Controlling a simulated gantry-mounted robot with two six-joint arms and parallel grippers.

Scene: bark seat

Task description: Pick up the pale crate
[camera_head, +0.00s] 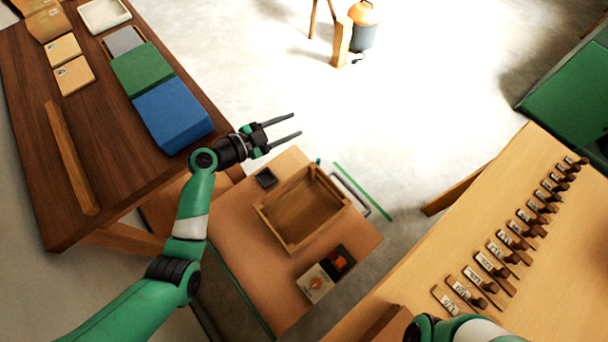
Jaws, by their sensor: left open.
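The pale crate (302,210) is an open, empty-looking wooden box. It sits on the top of a small wooden cart (231,235) in the middle of the view. My left gripper (296,125) is open and empty, pointing right. In the picture it is above the crate, clear of it, beyond the cart's far edge. Of my right arm only a green and white part shows at the bottom edge; its gripper is out of view.
A small black tray (266,178) and two small boxes, one pale (316,283), one dark (341,261), flank the crate. A dark table (110,160) with blue (172,114) and green boxes stands left. A light bench (410,300) with several labelled pegs stands right.

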